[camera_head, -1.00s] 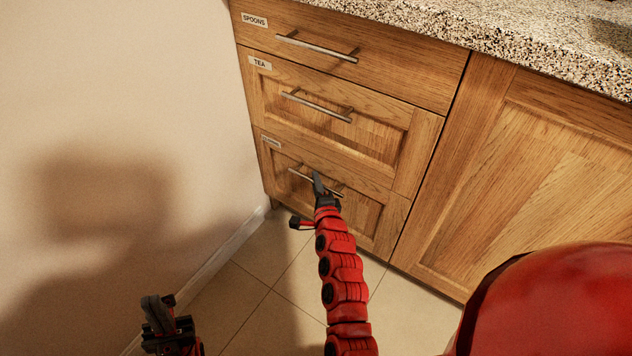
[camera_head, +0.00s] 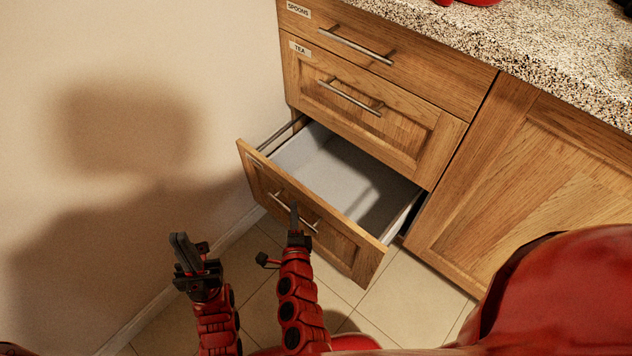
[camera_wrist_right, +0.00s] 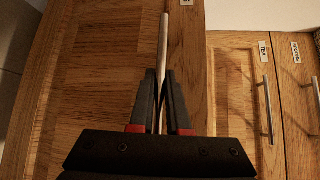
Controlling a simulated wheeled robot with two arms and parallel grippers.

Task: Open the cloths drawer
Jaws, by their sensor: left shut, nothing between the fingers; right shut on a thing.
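The bottom drawer (camera_head: 347,245) stands pulled well out of the cabinet, and its pale grey inside shows empty where visible. Its label is too small to read in the head view and partly cut off in the right wrist view. My right gripper (camera_head: 294,215) is shut on the drawer's bar handle (camera_head: 308,224). In the right wrist view the fingers (camera_wrist_right: 161,90) close around the handle (camera_wrist_right: 163,50). My left gripper (camera_head: 184,250) is shut and empty, to the left of the drawer front and apart from it.
The drawers marked TEA (camera_head: 420,142) and SPOONS (camera_head: 440,85) above are closed. A closed cabinet door (camera_head: 530,190) is at right, under a speckled countertop (camera_head: 480,45). A bare wall (camera_head: 150,60) is at left. Tiled floor (camera_head: 400,295) lies in front.

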